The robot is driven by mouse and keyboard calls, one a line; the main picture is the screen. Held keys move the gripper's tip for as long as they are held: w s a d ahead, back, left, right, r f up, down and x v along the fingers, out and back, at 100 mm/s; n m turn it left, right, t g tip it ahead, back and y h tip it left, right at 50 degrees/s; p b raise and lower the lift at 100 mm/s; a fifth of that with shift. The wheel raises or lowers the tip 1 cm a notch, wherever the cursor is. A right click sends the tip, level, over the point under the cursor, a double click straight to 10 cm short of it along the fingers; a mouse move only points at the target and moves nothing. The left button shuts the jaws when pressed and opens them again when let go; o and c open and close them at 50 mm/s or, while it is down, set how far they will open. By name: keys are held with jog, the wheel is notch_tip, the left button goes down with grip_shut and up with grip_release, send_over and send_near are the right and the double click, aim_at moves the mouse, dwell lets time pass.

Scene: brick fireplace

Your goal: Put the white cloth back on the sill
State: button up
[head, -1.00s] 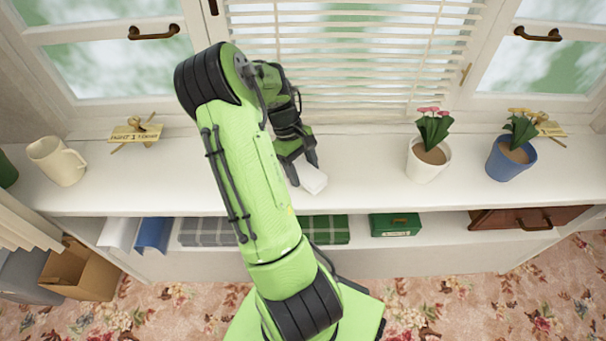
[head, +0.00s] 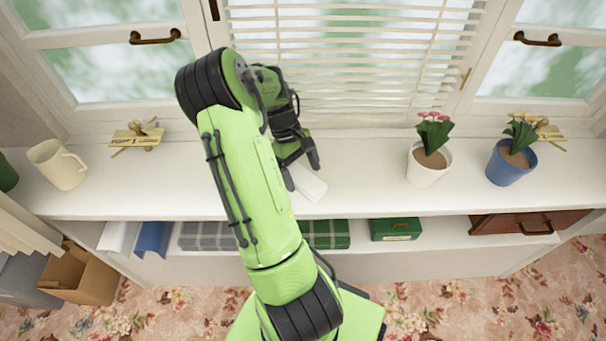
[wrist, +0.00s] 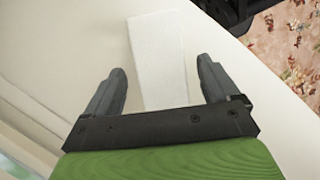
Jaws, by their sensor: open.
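The white cloth (head: 309,186) lies flat on the white sill (head: 365,190), near its front edge, as a folded strip. It also shows in the wrist view (wrist: 158,50), running away from between my fingers. My gripper (head: 302,166) is open just above the sill at the near end of the cloth. In the wrist view my gripper (wrist: 162,72) has one finger on each side of the cloth, with gaps between. My arm hides part of the sill to the left.
A white pot (head: 428,166) and a blue pot (head: 508,163) with flowers stand to the right. Blinds (head: 350,60) hang behind. Below, a shelf holds a green box (head: 396,228).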

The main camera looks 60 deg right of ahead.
jog(key=p+v, duration=0.3)
jog(key=v, duration=0.7)
jog(key=w+a+r+t, duration=0.2)
jog(key=w+a+r, duration=0.3)
jog(key=a+r, duration=0.15)
jog(key=a+r+n+t+h, duration=0.1)
jog(key=a+r+t, duration=0.3)
jog(key=a, duration=0.7)
jog(key=s+a+r+n+t, duration=0.15)
jog(key=s+a, duration=0.25)
jog(key=a, duration=0.4)
jog(key=s+a+r+n+t, duration=0.1)
jog(key=s+a+r+t, duration=0.2)
jog(key=a, duration=0.5)
jog(key=r+p, duration=0.2)
jog(key=p, duration=0.1)
jog(key=r+p, duration=0.1)
jog(key=shift+s+d+r+g, duration=0.15)
jog(key=shift+s+r+g, duration=0.15)
jog(key=shift+s, duration=0.1)
